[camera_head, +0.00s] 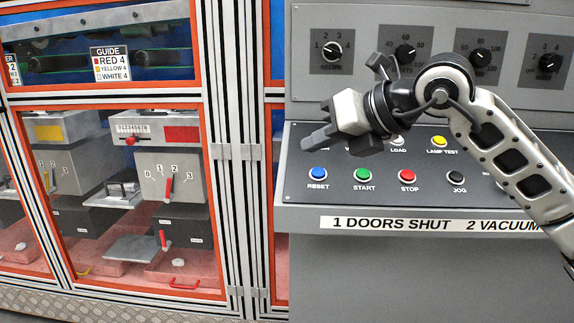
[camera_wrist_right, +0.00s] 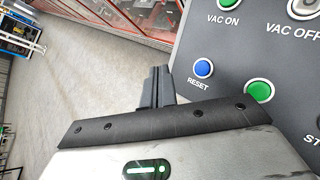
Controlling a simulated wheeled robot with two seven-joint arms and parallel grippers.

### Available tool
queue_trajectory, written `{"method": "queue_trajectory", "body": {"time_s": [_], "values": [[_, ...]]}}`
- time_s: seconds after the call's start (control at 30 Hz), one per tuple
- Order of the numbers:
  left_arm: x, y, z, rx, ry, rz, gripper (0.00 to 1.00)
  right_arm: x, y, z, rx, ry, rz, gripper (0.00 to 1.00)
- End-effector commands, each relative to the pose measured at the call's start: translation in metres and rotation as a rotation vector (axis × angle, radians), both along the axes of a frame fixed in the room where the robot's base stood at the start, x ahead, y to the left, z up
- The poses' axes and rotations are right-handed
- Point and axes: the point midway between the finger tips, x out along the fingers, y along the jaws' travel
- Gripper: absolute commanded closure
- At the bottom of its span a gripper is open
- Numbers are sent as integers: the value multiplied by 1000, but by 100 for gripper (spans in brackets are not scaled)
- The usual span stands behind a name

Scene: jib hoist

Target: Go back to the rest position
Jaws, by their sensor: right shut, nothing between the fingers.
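My right gripper (camera_head: 318,139) reaches in from the right in the head view, in front of the grey control console. Its fingers are together and empty, pointing left. They are in front of the upper left of the sloped button panel (camera_head: 440,190). In the right wrist view the closed fingers (camera_wrist_right: 157,86) are beside the blue RESET button (camera_wrist_right: 203,68), with floor behind them. Whether they touch the panel cannot be told. My left gripper is in neither view.
The panel carries green START (camera_head: 363,174), red STOP (camera_head: 408,175) and black JOG (camera_head: 456,177) buttons. Above are several dials, including RECIPE (camera_head: 332,50). To the left stands a framed cabinet (camera_head: 228,150) with orange-edged windows. Open floor (camera_wrist_right: 80,80) shows in the wrist view.

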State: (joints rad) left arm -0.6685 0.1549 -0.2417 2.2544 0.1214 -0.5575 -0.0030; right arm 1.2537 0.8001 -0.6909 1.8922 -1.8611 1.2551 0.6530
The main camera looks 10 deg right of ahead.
Motion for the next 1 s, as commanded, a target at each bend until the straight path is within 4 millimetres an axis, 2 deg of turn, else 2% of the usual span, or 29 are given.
{"method": "queue_trajectory", "body": {"time_s": [0.1,0.2,0.3,0.37,0.5,0.57,0.63,0.67,0.77,0.8,0.9,1.0], "values": [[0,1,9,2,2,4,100,-22,50,-27,175,107,181,100],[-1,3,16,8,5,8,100,-53,95,-40,447,225,339,100],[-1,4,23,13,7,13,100,-79,120,-38,774,344,417,100],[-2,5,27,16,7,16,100,-88,125,-35,979,414,415,100],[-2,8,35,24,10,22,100,-88,111,-39,1457,572,267,100],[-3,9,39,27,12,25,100,-82,97,-51,1646,639,141,100],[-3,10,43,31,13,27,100,-77,78,-77,1845,716,-49,100],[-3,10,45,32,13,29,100,-77,69,-91,1923,752,-142,100],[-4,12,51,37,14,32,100,-85,41,-152,2131,868,-511,100],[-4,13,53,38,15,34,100,-95,32,-179,2192,918,-673,100],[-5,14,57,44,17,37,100,-129,16,-241,2269,1026,-1042,100],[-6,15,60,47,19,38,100,-168,10,-285,2280,1116,-1335,100]]}}
